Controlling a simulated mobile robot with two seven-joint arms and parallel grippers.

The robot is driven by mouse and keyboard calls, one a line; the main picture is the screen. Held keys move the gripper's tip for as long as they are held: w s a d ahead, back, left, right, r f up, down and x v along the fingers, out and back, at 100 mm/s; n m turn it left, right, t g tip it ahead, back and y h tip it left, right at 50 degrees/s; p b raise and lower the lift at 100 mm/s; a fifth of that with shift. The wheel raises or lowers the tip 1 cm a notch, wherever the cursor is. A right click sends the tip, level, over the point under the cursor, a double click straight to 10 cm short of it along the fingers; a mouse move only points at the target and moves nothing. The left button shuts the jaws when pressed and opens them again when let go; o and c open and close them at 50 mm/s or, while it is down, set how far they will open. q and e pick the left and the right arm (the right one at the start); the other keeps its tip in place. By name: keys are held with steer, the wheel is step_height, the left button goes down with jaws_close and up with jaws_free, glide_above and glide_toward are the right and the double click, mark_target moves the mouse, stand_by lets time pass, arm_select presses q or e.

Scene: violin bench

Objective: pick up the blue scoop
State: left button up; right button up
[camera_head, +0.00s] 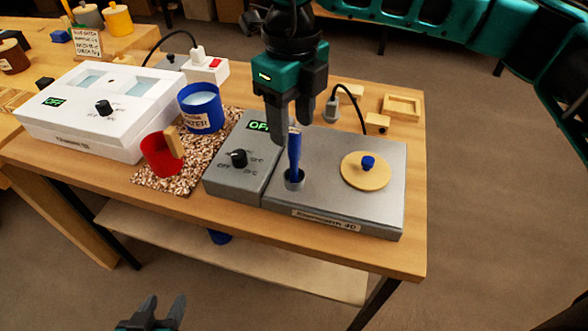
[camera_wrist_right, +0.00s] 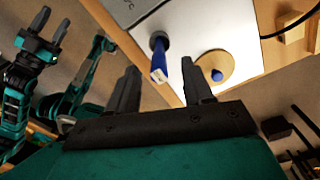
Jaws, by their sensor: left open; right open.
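The blue scoop (camera_head: 294,158) stands nearly upright with its lower end in a round hole of the grey metal unit (camera_head: 340,205); that end is hidden. My right gripper (camera_head: 291,132) points down over it, open, and in the head view its fingers flank the handle's top. In the right wrist view the scoop's handle (camera_wrist_right: 160,62) shows between the open fingertips (camera_wrist_right: 159,66), its end facing the camera. I cannot tell whether the fingers touch it. My left gripper (camera_head: 157,310) is open and empty, low in front of the bench.
A round wooden lid with blue knob (camera_head: 366,172) is right of the scoop. To the left are a blue pot (camera_head: 201,108), a red cup (camera_head: 161,157) and a white box (camera_head: 70,125). A plug with cable (camera_head: 333,108) and wooden blocks (camera_head: 401,106) lie behind.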

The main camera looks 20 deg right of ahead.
glide_above(294, 175)
steer(key=f, duration=0.5)
steer(key=shift+w+d+f, duration=0.15)
steer(key=shift+w+f, duration=0.05)
steer(key=shift+w, duration=0.15)
jaws_close()
